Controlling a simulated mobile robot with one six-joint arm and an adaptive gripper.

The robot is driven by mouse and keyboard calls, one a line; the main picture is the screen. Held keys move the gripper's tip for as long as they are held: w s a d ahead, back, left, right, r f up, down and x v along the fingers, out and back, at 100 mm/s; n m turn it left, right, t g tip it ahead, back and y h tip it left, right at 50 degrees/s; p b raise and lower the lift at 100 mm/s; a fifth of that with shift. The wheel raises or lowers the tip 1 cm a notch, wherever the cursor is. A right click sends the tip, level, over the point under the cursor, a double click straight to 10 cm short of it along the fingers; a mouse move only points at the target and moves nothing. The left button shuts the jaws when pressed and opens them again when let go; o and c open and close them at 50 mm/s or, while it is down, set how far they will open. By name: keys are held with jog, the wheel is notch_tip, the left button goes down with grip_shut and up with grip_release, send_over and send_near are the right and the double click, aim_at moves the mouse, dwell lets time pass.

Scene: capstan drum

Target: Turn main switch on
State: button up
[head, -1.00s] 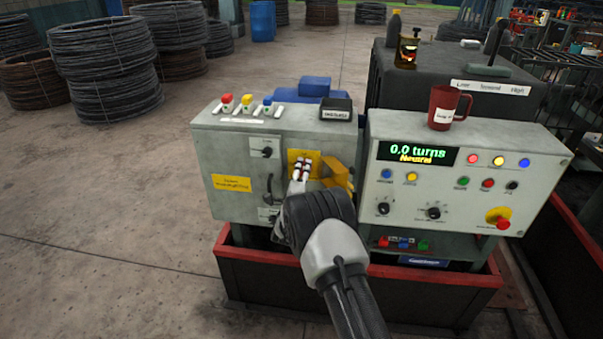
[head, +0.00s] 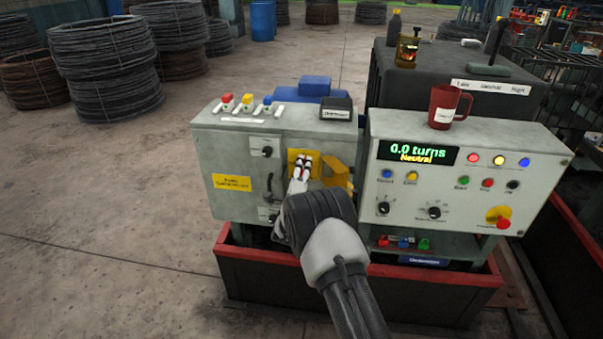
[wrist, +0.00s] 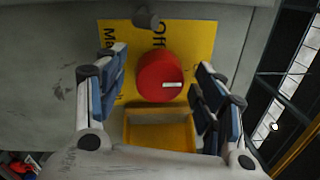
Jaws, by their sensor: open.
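The main switch is a red round knob (wrist: 160,76) with a white mark, on a yellow plate (wrist: 198,35) lettered "Off" and "Ma…" in the wrist view. The white mark points right in that picture. My gripper (wrist: 163,64) is open, with one finger on each side of the knob; I cannot tell whether either touches it. In the head view my gripper (head: 302,166) is at the yellow plate (head: 294,156) on the left grey cabinet and hides the knob. A yellow box-like part (head: 337,172) sits right of my fingers; it also shows below the knob in the wrist view (wrist: 160,132).
The left cabinet (head: 222,160) has other knobs and a black handle. The right console (head: 470,190) reads "0.0 turns, Neutral", with a red mug (head: 443,106) on top. A red-rimmed trough (head: 262,258) stands below.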

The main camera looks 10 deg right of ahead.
jog(key=shift+s, duration=0.1)
jog(key=v, duration=1.1)
jog(key=shift+s+a, duration=0.2)
jog(key=shift+s, duration=0.2)
